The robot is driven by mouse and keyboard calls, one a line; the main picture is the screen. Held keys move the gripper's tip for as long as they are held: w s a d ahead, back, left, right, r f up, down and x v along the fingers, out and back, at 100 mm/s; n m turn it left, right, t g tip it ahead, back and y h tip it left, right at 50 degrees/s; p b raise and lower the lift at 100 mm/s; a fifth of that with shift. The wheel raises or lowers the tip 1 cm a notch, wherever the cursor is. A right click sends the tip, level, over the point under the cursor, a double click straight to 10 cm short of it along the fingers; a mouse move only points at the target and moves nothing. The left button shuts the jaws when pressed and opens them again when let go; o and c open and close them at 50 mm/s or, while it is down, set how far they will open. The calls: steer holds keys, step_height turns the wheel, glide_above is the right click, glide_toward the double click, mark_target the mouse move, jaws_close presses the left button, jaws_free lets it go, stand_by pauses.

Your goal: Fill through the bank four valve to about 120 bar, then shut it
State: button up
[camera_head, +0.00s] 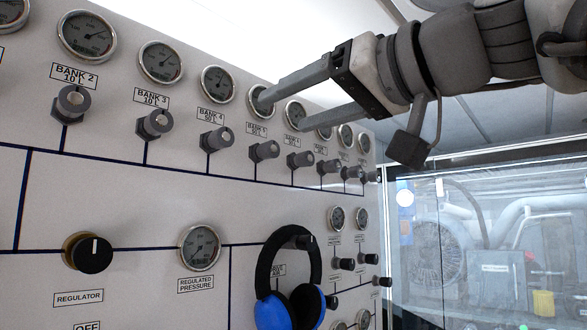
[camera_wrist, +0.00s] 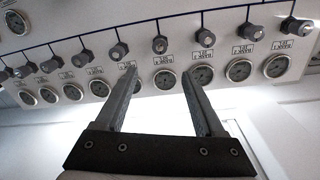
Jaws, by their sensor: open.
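The bank four valve (camera_head: 217,139) is a dark knob with a pale end on the white panel, under the BANK 4 label and its round gauge (camera_head: 218,84). The gauge needle is too small to read. My gripper (camera_head: 279,112) is open and empty, to the right of the bank four gauge. Its fingers point at the panel near the bank five gauge (camera_head: 261,101) and the one to its right, partly covering them.
Similar knobs stand close by, bank three (camera_head: 155,124) to the left and bank five (camera_head: 264,151) to the right. Below are the regulator knob (camera_head: 91,254) and regulated pressure gauge (camera_head: 199,247). Blue-black ear defenders (camera_head: 274,312) hang before the panel. A glazed enclosure (camera_head: 480,240) stands right.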

mark_target(226, 137)
steer(key=p+x, duration=0.4)
steer(key=x, duration=1)
steer(key=shift+w+a+p, duration=0.2)
steer(key=shift+w+p, duration=0.1)
steer(key=shift+w, duration=0.05)
jaws_close()
